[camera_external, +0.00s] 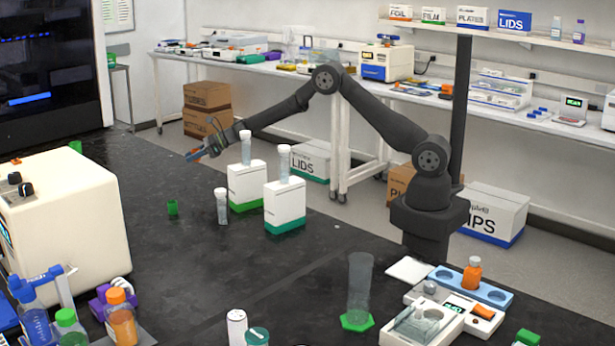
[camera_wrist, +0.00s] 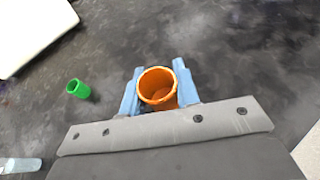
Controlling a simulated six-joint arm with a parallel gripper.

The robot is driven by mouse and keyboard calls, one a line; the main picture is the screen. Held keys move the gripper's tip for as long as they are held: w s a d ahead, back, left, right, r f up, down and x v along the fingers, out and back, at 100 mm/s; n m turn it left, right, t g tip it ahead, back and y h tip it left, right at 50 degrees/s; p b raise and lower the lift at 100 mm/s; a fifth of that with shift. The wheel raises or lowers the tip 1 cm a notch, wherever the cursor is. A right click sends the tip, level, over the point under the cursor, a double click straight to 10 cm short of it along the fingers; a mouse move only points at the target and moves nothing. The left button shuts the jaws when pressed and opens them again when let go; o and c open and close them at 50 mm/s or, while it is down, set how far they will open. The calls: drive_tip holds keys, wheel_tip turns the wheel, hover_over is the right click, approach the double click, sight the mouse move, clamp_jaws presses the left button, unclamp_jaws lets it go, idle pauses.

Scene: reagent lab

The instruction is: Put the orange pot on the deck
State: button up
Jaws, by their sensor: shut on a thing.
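The orange pot (camera_wrist: 158,88) shows in the wrist view, with its open round mouth facing the camera. It sits between the two blue fingers of my gripper (camera_wrist: 157,84), which are shut on it. In the external view my gripper (camera_external: 195,155) is reached out to the left, over the far part of the dark bench and seemingly above its surface. The pot is too small there to make out clearly. I cannot tell which surface is meant by the deck; the dark bench top (camera_external: 170,255) lies below the gripper.
A small green pot (camera_external: 172,207) stands on the bench, also in the wrist view (camera_wrist: 78,88). A capped tube (camera_external: 222,206) and two white boxes (camera_external: 247,184) (camera_external: 285,203) with tubes on top stand right of it. A cream machine (camera_external: 60,220) is at left. The bench middle is clear.

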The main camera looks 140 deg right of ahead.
hover_over(175, 195)
wheel_tip(175, 195, down, 6)
drive_tip(key=shift+s+d+f, duration=0.1)
drive_tip(key=shift+s, duration=0.05)
drive_tip(key=shift+f, duration=1.9)
drive_tip(key=shift+f, duration=0.1)
drive_tip(key=o, duration=1)
